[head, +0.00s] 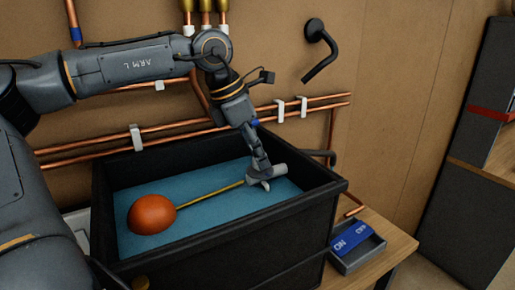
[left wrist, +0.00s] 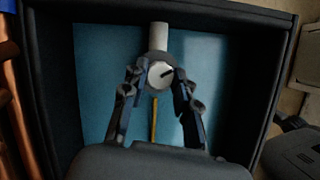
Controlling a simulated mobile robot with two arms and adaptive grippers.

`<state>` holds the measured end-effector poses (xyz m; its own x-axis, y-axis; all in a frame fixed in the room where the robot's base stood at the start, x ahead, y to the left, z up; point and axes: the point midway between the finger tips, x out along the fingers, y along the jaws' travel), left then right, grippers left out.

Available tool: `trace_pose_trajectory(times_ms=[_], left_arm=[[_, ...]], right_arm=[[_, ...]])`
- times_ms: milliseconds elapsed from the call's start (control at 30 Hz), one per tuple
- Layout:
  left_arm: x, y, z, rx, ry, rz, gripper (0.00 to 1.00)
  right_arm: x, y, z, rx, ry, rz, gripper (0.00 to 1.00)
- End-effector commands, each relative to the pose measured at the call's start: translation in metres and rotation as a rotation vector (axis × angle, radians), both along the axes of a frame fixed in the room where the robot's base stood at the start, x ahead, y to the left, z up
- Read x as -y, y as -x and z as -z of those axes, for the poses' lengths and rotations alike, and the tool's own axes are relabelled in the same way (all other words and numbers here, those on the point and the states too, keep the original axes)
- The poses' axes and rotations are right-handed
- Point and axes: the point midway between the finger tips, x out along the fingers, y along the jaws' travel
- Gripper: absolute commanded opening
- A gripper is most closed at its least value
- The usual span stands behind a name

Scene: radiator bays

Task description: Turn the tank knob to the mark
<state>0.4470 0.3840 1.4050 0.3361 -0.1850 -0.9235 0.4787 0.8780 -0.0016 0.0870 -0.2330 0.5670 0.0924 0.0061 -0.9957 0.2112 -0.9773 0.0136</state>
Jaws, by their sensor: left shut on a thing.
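The black tank (head: 330,200) holds blue water, and a grey float valve sits at its right inner side. The knob (left wrist: 160,75) is round and whitish with a dark pointer line, which slants to the upper right in the left wrist view. My left gripper (left wrist: 158,72) has its fingers on both sides of the knob and is shut on it. In the head view this gripper (head: 263,178) reaches down into the tank and hides most of the knob. The mark cannot be made out. My right gripper is not in view.
An orange float (head: 151,214) on a brass rod (head: 212,194) extends left from the valve. Copper pipes (head: 95,147) run along the wall behind the tank. A grey tray with blue ON and OFF tags (head: 352,237) stands right of it. A black handle (head: 320,52) is on the wall.

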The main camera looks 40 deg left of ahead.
Motion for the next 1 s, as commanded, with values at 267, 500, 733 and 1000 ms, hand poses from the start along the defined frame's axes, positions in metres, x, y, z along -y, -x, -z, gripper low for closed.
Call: trace_pose_trajectory(times_ms=[267,500,733,1000], left_arm=[[-0.001,-0.001,-0.002,-0.001,0.001,0.202,0.00],[-0.002,-0.001,-0.001,0.000,-0.001,0.306,0.00],[-0.002,-0.002,0.000,0.000,-0.002,0.346,0.00],[-0.002,-0.002,0.000,0.000,-0.003,0.351,0.00]], right_arm=[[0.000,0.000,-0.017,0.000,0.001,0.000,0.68],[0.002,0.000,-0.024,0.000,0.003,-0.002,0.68],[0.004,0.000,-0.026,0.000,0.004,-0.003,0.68],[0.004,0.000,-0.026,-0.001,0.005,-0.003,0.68]])
